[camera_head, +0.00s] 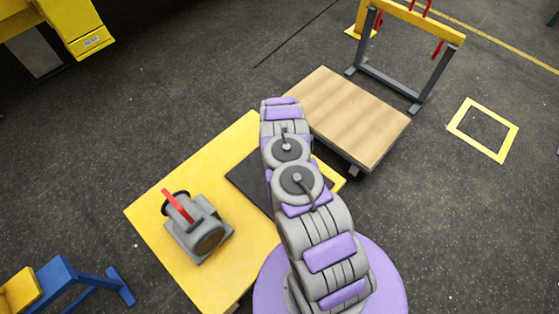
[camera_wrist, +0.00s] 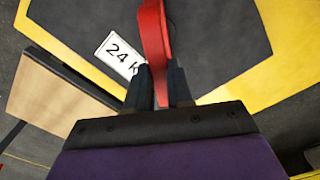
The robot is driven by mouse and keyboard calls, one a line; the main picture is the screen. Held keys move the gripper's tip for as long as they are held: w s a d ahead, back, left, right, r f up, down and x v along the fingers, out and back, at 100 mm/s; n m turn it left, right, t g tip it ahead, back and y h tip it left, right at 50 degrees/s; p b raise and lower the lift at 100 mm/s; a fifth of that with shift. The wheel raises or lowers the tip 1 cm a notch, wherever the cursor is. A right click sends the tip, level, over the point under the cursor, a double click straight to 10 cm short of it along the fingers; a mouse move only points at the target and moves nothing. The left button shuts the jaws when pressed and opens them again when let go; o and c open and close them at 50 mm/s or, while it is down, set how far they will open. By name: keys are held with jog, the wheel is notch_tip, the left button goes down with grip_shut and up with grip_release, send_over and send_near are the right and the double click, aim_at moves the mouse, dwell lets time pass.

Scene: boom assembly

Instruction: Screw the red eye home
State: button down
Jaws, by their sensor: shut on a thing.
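My gripper (camera_wrist: 160,72) is shut on the red eye (camera_wrist: 154,35). In the wrist view the eye shows as a curved red bar that runs up between the two dark fingers and out of the top of the picture. Its lower end and any thread or hole under it are hidden, so I cannot tell how deep it sits. Behind it lies a dark plate (camera_wrist: 215,50) with a white label (camera_wrist: 118,52) reading "24 k", cut off by a finger. In the head view my arm covers the gripper and the eye; part of the dark plate (camera_head: 248,178) shows beside the arm.
The plate lies on a yellow table (camera_head: 150,212). A grey machine with a red lever (camera_head: 200,228) stands on the table's left part. A wood-topped cart (camera_head: 350,115) is behind to the right, with a yellow-topped frame (camera_head: 415,50) beyond it. A yellow floor square (camera_head: 459,117) lies at right.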

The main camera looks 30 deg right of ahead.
jog(key=m, duration=0.2)
jog(key=m+p, duration=0.1)
jog(key=shift+w+r+m, duration=0.15)
jog(key=shift+w+m, duration=0.1)
jog(key=shift+m, duration=0.15)
jog(key=m, duration=0.3)
jog(key=shift+m+p, duration=0.3)
jog(key=shift+p, duration=0.1)
jog(key=m, duration=0.3)
jog(key=shift+m, duration=0.3)
jog(key=m, duration=0.4)
jog(key=shift+w, duration=0.1)
jog(key=m, duration=0.7)
jog(key=shift+m, duration=0.4)
jog(key=m, duration=0.3)
jog(key=shift+m, duration=1.8)
